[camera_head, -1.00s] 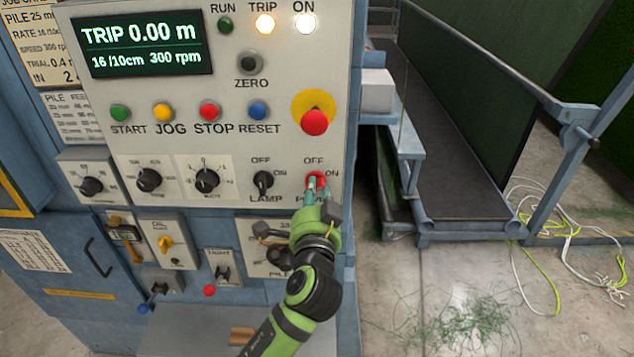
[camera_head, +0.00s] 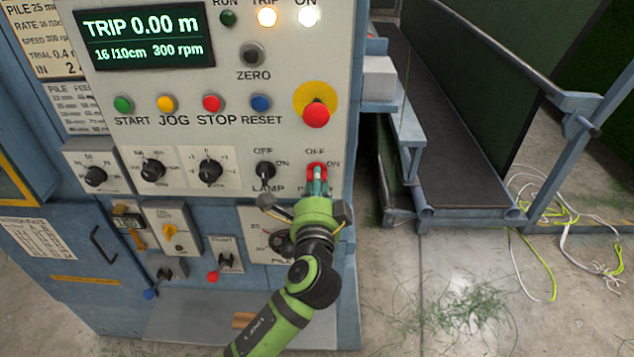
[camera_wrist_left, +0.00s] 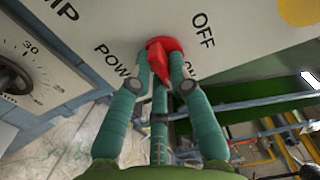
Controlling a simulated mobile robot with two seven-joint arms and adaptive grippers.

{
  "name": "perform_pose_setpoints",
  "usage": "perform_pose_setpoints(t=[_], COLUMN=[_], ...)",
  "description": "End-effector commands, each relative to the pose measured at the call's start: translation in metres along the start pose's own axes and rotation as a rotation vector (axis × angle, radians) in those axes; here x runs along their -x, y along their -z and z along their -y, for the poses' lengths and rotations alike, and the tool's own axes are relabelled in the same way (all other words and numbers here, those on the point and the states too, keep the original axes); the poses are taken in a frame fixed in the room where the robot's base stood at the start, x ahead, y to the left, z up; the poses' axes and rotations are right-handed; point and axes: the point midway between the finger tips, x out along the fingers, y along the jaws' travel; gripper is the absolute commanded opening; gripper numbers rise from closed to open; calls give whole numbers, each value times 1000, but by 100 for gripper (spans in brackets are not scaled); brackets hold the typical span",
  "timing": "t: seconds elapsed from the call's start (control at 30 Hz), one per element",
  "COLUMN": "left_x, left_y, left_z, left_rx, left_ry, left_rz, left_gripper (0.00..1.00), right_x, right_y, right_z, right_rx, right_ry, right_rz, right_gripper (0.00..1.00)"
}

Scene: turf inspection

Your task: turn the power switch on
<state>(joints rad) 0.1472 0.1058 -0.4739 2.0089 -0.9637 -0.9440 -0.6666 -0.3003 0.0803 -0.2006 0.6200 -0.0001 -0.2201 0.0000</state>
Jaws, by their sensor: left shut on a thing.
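The red power switch (camera_head: 316,169) is a rotary knob at the lower right of the grey control panel, with OFF above it and ON to its right. My left gripper (camera_head: 318,185) is at the knob, its teal fingers pointing at the panel. In the left wrist view the fingers (camera_wrist_left: 160,84) are shut on the handle of the red knob (camera_wrist_left: 162,52), one on each side. The POWER label is partly covered by a finger. I cannot tell exactly which mark the handle points to. My right gripper is not in view.
The lamp switch (camera_head: 265,172) is close on the left, and the red emergency stop button (camera_head: 316,114) is above. The TRIP lamp (camera_head: 267,17) glows amber and the ON lamp (camera_head: 309,15) white. A railed belt (camera_head: 455,130) and loose cables (camera_head: 565,225) lie to the right.

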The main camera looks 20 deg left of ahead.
Motion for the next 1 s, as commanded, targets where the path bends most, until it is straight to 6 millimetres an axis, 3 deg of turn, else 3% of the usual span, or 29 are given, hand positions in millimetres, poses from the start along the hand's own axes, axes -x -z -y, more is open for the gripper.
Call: perform_pose_setpoints(t=[0.33, 0.37, 0.4, 0.77, 1.0], left_x=[0, 0, 0, 1, 34], left_y=[0, 0, 0, 0, 0], left_z=[0, 0, 0, 0, -1], left_rx=[-5, -5, -5, -3, 1], left_ry=[2, 2, 2, 0, -2], left_rz=[0, 0, 0, 0, -2], left_gripper=[0, 28, 44, 44, 44], right_x=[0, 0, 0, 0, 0], right_y=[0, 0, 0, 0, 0], right_z=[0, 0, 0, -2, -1], right_rx=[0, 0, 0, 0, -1], right_ry=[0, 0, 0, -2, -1], right_rz=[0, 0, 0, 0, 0], right_gripper=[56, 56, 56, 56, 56])
